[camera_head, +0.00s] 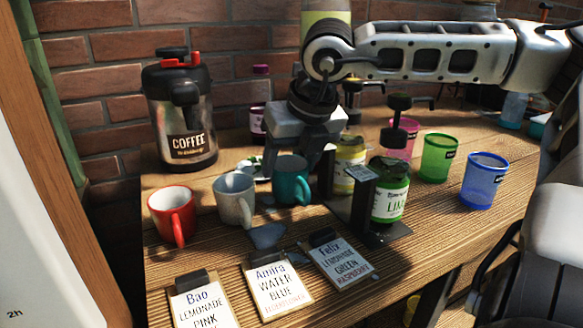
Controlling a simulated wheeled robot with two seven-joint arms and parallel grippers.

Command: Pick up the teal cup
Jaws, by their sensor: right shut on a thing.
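The teal cup (291,181) stands in the middle of the wooden table, at the right end of a row of mugs. Its handle faces the viewer. My right gripper (298,158) comes down over the cup from above and is shut on it. The cup's far side and part of its rim are hidden by the gripper. The cup looks upright, at or very near the table top; I cannot tell whether it touches. My left gripper is not in view.
A speckled white mug (234,198) and a red mug (172,214) stand left of the teal cup. A green-labelled jar (389,196) with a pump stands close on the right. Order cards (277,288) lie in front. A coffee dispenser (185,120) stands behind left.

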